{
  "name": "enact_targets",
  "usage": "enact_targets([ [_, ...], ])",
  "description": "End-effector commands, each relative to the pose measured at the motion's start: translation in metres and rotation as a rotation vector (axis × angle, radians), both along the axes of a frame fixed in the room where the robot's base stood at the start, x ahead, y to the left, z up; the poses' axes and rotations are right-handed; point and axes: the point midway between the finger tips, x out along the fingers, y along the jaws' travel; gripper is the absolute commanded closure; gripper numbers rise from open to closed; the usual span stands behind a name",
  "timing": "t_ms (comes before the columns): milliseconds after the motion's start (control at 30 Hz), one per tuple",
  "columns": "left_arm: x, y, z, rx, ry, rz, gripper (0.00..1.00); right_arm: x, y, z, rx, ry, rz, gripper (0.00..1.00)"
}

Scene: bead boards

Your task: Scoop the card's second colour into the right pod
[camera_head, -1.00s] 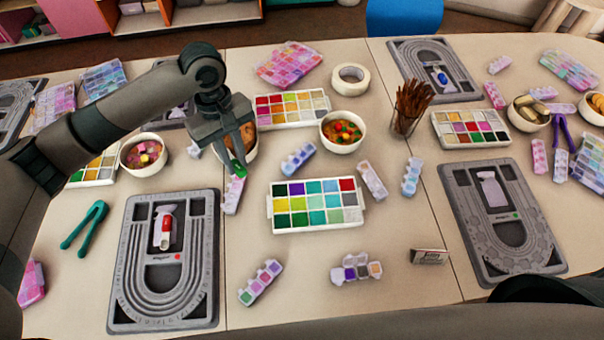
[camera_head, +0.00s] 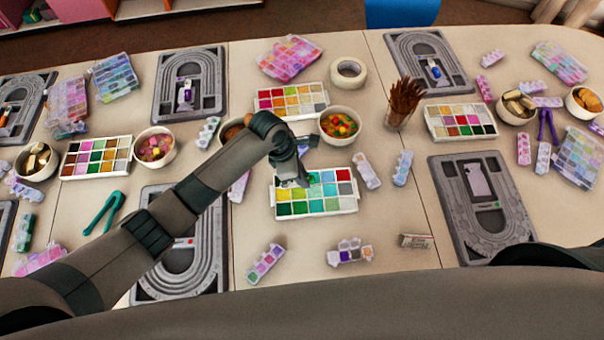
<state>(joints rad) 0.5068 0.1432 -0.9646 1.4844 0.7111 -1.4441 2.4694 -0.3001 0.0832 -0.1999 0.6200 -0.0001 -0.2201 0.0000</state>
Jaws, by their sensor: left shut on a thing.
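My left gripper (camera_head: 294,181) points down over the upper left part of the middle bead tray (camera_head: 325,213), a white tray with several coloured cells. It is shut; the small green thing seen in it earlier is now hard to make out against the cells. My right gripper is not in view. An open pod strip (camera_head: 349,254) with purple and pale cells lies in front of the tray. Another pod strip (camera_head: 265,264) lies to its left. A small printed box or card (camera_head: 416,241) stands to the right; its print is too small to read.
Grey bead boards lie on both sides, one at right (camera_head: 455,205) and one at left (camera_head: 160,210) partly behind my arm. A bowl of mixed beads (camera_head: 339,140), a tape roll (camera_head: 348,72) and a cup of sticks (camera_head: 400,118) stand behind.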

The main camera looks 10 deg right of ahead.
Motion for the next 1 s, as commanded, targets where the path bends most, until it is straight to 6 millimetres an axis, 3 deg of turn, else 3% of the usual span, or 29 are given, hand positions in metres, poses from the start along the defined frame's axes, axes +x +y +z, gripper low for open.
enact_targets([
  [367,0.0,0.003,-0.003,-0.019,0.0,-0.001,1.0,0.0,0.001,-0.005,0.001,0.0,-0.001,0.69],
  [1000,0.001,0.013,-0.016,-0.167,0.005,-0.002,1.0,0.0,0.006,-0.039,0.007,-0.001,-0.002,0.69],
])
